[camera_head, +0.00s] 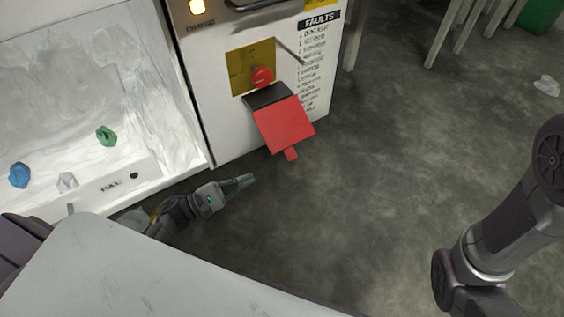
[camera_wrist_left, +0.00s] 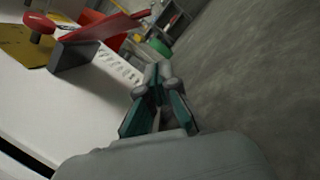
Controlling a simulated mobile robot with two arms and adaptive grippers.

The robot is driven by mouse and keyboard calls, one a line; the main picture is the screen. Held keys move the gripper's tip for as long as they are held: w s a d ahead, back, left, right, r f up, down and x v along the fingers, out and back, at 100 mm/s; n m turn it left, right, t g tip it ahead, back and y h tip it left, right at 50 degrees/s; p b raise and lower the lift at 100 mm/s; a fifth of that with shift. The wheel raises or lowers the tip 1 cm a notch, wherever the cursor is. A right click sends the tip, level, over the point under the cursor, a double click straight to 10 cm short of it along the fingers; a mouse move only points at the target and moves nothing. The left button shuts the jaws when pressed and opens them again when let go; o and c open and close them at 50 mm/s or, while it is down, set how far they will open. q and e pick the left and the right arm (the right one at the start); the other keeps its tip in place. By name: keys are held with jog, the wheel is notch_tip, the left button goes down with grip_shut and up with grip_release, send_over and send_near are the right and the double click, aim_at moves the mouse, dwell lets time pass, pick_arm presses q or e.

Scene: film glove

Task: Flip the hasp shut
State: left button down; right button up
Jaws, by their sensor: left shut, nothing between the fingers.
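The hasp (camera_head: 283,124) is a red plate with a small tab at its lower end. It hangs open, sloping down and outward from a dark hinge block (camera_head: 268,96) on the white cabinet front. Above it a red knob (camera_head: 262,77) sits on a yellow plate (camera_head: 240,66). My left gripper (camera_head: 246,181) is shut and empty, below and left of the hasp and apart from it. In the left wrist view the gripper (camera_wrist_left: 158,75) is in the lower middle, and the red hasp (camera_wrist_left: 105,32) sticks out from the cabinet at upper left. My right gripper is out of view.
The white cabinet (camera_head: 225,130) carries a faults list (camera_head: 310,60) and a dark handle (camera_head: 262,5). An open bin (camera_head: 130,185) at left holds crumpled film, a blue lump (camera_head: 19,175) and a green one (camera_head: 106,136).

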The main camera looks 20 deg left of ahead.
pick_arm(q)
jog(key=w+d+r+b, duration=0.3)
jog(key=w+d+r, duration=0.2)
jog(key=d, duration=0.3)
jog(key=shift+d, duration=0.25)
jog(key=shift+r, duration=0.2)
